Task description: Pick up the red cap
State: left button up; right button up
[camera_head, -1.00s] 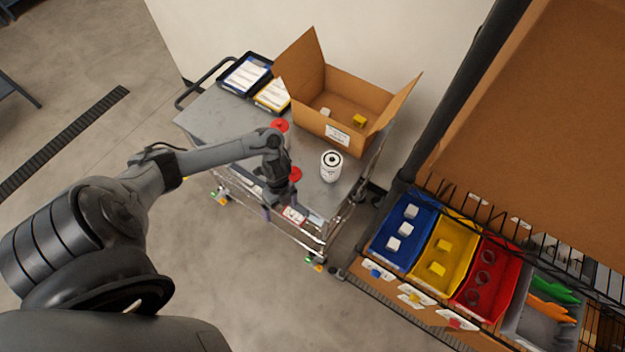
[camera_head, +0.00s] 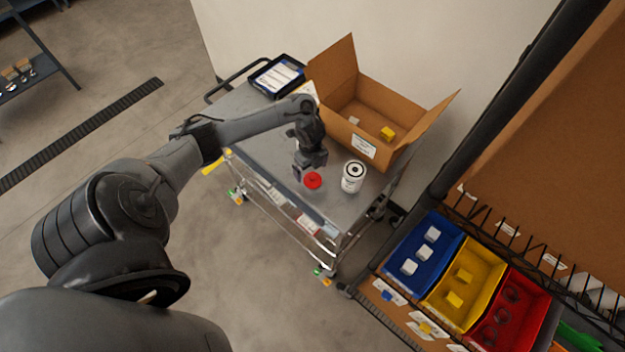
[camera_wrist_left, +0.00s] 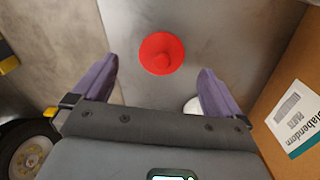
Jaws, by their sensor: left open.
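The red cap (camera_head: 313,181) lies on the grey cart top, near its front edge and left of a white canister (camera_head: 353,177). In the left wrist view the red cap (camera_wrist_left: 161,53) is round with a raised middle and sits ahead of the fingers, roughly centred between them. My left gripper (camera_head: 311,169) is open and empty, close to the cap in the head view. In the wrist view its two purple-grey fingers (camera_wrist_left: 158,68) stand wide apart, with no visible contact on the cap. My right gripper is not in view.
An open cardboard box (camera_head: 378,112) stands on the cart behind the canister, with small parts inside. A black tray (camera_head: 277,77) with papers lies at the cart's back left. Blue, yellow and red bins (camera_head: 424,254) are on the rack to the right.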

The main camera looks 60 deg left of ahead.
aim_at(312, 176)
pick_arm(q)
jog(key=shift+w+d+f, duration=0.1)
jog(key=shift+f, duration=1.1)
jog(key=shift+w+d+f, duration=0.1)
jog(key=shift+f, duration=1.1)
jog(key=c, duration=1.1)
